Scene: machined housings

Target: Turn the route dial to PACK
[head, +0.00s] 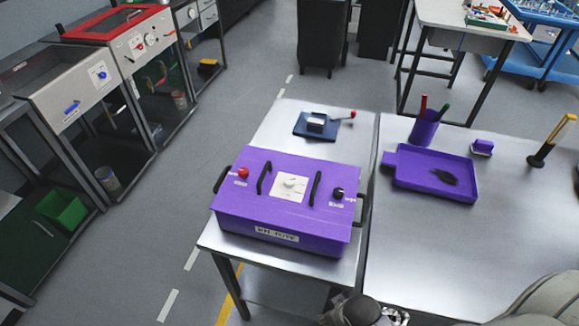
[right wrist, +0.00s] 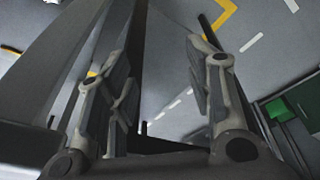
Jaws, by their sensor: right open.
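The purple box (head: 285,218) stands on the near metal table, with a label on its front that I read only in part. A white dial (head: 290,183) sits on a white plate in the middle of its top. The markings around the dial are too small to read, so I cannot tell its setting. My right gripper (right wrist: 158,68) is open and empty in the right wrist view, with floor behind its fingers. It is apart from the dial. My left gripper is not in view.
The box top also has a red knob (head: 243,173), a black knob (head: 338,193) and black handles. Behind it lies a blue plate (head: 301,131) with a red-tipped lever. A purple tray (head: 420,184) and pen cup (head: 424,128) stand on the right table. Machines line the left.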

